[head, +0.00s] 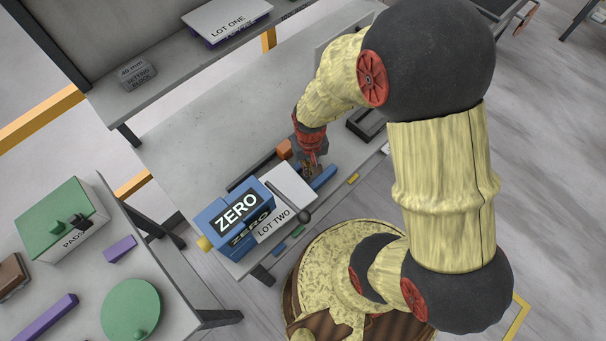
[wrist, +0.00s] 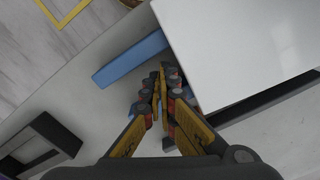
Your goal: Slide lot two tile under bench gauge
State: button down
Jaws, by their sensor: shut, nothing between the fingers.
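The lot two tile (head: 290,184) is a white slab with LOT TWO on its front, lying near the bench's front edge. In the wrist view it is the large white surface (wrist: 240,45) at upper right. A blue block marked ZERO (head: 213,218), seemingly the bench gauge, stands directly left of it; whether the tile's left end is under it I cannot tell. My gripper (head: 312,163) is shut and empty, low at the tile's right far end. In the wrist view its fingertips (wrist: 164,72) are beside the tile's edge; contact is unclear.
A blue bar (wrist: 130,60) lies close to my fingertips. An orange block (head: 284,149) sits behind the gripper, and a dark knob (head: 304,216) is at the tile's front right. A shelf holds the lot one tile (head: 228,18).

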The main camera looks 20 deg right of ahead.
notch_tip(320, 180, up, 9)
jog(key=p, duration=0.7)
dwell(0.4)
dwell(0.4)
